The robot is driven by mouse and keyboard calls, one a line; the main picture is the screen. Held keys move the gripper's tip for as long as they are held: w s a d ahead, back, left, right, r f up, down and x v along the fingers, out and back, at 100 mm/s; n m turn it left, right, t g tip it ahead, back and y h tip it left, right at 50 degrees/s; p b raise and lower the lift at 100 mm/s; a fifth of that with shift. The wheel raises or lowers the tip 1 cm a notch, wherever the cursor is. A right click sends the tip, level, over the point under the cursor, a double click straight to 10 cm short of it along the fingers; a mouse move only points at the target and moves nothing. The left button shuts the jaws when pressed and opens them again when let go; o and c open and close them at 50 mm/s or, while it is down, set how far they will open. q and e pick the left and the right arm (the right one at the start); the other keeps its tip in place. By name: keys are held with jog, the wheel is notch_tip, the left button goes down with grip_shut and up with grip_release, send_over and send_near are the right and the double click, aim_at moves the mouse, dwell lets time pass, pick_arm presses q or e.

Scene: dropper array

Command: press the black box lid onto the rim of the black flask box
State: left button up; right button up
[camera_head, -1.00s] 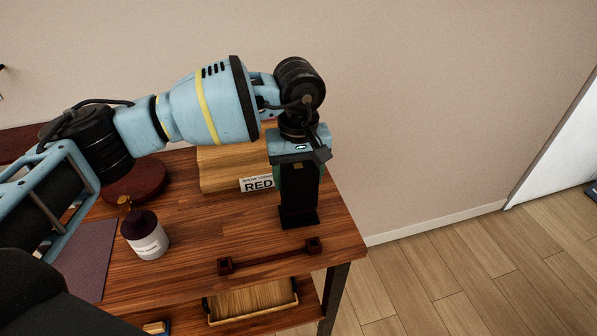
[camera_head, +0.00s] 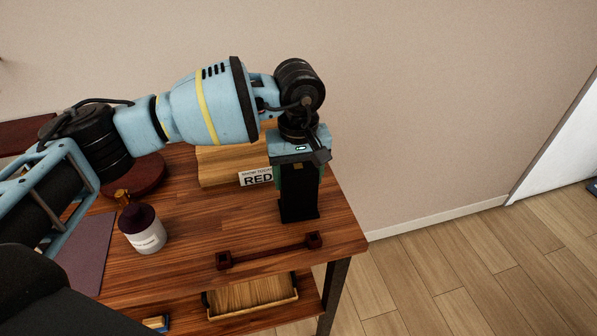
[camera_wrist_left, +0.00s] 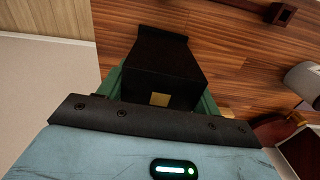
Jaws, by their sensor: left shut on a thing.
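My left gripper (camera_head: 299,180) points down near the right end of the wooden table. It is shut on the tall black box lid (camera_head: 299,194), with a green finger on each side. In the left wrist view the lid (camera_wrist_left: 160,68) shows dark, with a small gold square on its near end. A slightly wider black part at the foot, seemingly the black flask box (camera_head: 299,216), stands on the table under the lid. Black on black, I cannot tell whether the lid is fully seated on the rim. My right gripper is not in view.
A dark red two-socket bar (camera_head: 268,251) lies in front of the box. A white bottle with a dark top (camera_head: 145,236) stands to the left. A wooden block (camera_head: 222,174) with a "RED" sign (camera_head: 256,178) is behind. The table's right edge is close by.

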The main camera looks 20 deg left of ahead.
pick_arm(q)
jog(key=shift+f, duration=0.3)
jog(key=o, duration=1.1)
jog(key=shift+c, duration=0.2)
jog(key=shift+r+b, duration=0.3)
jog(key=shift+r, duration=3.6)
jog(key=shift+s+f, duration=0.1)
